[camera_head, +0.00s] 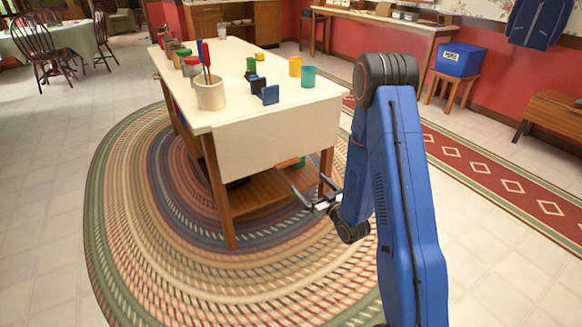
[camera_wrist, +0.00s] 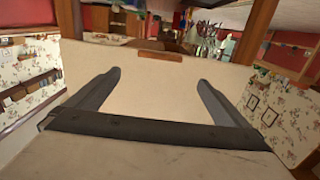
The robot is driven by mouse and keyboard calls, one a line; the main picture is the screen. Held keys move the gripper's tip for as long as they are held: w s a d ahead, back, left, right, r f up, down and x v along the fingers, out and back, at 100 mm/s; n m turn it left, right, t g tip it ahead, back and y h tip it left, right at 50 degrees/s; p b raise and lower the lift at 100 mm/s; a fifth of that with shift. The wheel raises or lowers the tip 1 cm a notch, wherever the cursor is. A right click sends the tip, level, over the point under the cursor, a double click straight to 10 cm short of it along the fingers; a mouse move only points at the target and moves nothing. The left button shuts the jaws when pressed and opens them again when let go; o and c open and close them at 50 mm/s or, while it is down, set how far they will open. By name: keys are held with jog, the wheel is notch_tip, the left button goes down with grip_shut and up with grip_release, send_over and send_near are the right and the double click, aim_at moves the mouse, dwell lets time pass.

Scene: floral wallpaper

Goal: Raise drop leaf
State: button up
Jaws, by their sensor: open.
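The cream drop leaf (camera_head: 275,140) hangs down from the near end of the kitchen island's tabletop (camera_head: 238,90). In the wrist view, the cream panel (camera_wrist: 150,75) fills the middle, with a small brown strip (camera_wrist: 160,56) at its upper edge in that picture. My gripper (camera_head: 307,182) is low near the leaf's bottom edge, toward its right side in the head view. In the wrist view my gripper (camera_wrist: 153,80) has its two dark fingers spread apart, with nothing held between them. Whether a finger touches the leaf, I cannot tell.
A wooden island leg (camera_head: 220,195) and lower shelf (camera_head: 265,190) are below. A braided rug (camera_head: 150,220) surrounds the island.

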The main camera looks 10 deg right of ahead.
aim_at(289, 164)
jog(key=x, duration=1.5)
jog(key=shift+w, duration=0.2)
